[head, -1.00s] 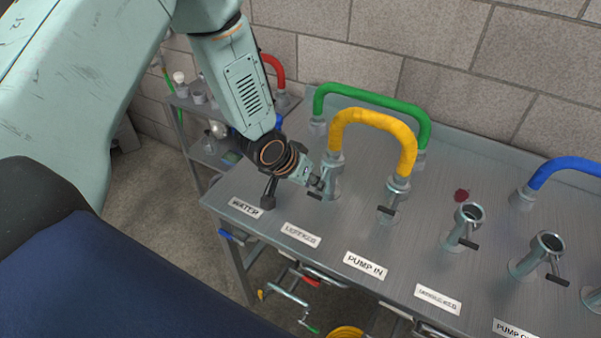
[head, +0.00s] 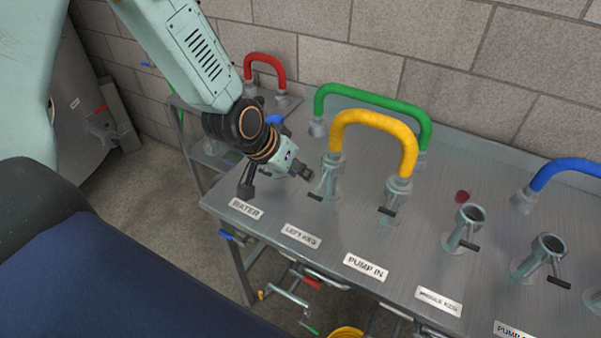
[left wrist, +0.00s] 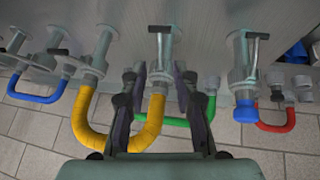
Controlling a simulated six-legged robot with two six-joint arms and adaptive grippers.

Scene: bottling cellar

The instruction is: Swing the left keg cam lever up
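The left keg port (head: 328,182) stands on the steel bench behind its LEFT KEG label (head: 301,236), with one end of the yellow hose (head: 375,120) on it. Its dark cam lever (head: 315,197) sticks out low at the port's front. In the left wrist view the lever (left wrist: 160,30) shows beyond the fingers, on the port (left wrist: 160,52). My left gripper (head: 305,173) points at the port from the left, close beside it. Its fingers (left wrist: 160,100) are apart with the yellow hose end seen between them; contact cannot be told. My right gripper is not in view.
The green hose (head: 375,95) arches behind the yellow one. The pump-in port (head: 393,195) stands to the right, then open ports (head: 466,225) with levers. A blue-capped port (left wrist: 245,105) is beside the left keg port. The bench's front strip is clear.

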